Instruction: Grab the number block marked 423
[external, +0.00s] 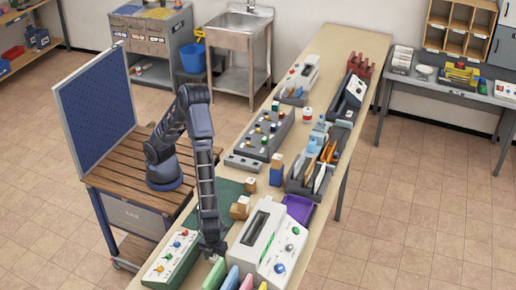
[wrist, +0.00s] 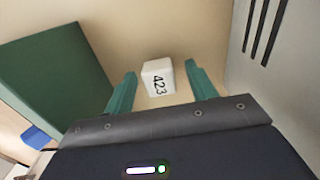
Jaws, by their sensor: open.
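The number block marked 423 (wrist: 158,78) is a small white block with black digits, on the tan tabletop in the wrist view. My gripper (wrist: 160,74) is open, its two teal fingers spread to the left and right of the block, with a visible gap on each side. I cannot tell from this view how high the fingers are above the table. In the external view my gripper (external: 212,250) points down over the near end of the long table; the block cannot be made out there.
A light device with a dark slot (external: 256,231) stands right of my gripper. A green-sided knob panel (external: 172,262) stands left, and coloured upright pieces (external: 232,278) stand close in front. Wooden blocks (external: 240,208) and a purple tray (external: 298,208) lie farther back.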

